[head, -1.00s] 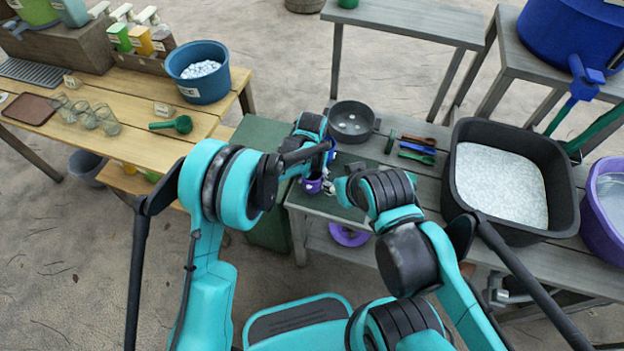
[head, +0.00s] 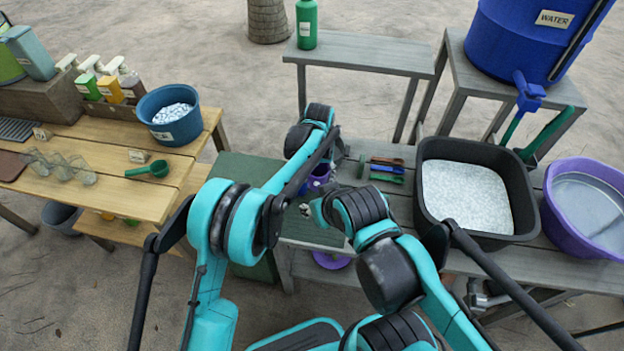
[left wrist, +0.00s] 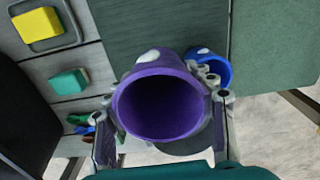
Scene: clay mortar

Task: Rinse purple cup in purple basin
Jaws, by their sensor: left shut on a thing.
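The purple cup (head: 321,174) is in my left gripper (head: 318,184), over the grey table, mostly hidden behind my left arm in the head view. In the left wrist view, the cup's (left wrist: 160,106) open mouth faces the camera, and the fingers of my left gripper (left wrist: 163,135) stand on both sides of it. The purple basin (head: 556,222) stands at the far right of the table with greyish liquid in it, well apart from the cup. My right gripper (head: 308,210) is near the table's left part; its fingers are too small to read.
A black tub (head: 432,205) of whitish contents stands between the cup and the basin. Several coloured tools (head: 385,170) lie left of it. A blue water barrel (head: 535,35) with a tap stands behind. A blue cup (left wrist: 217,72) shows behind the purple cup in the wrist view.

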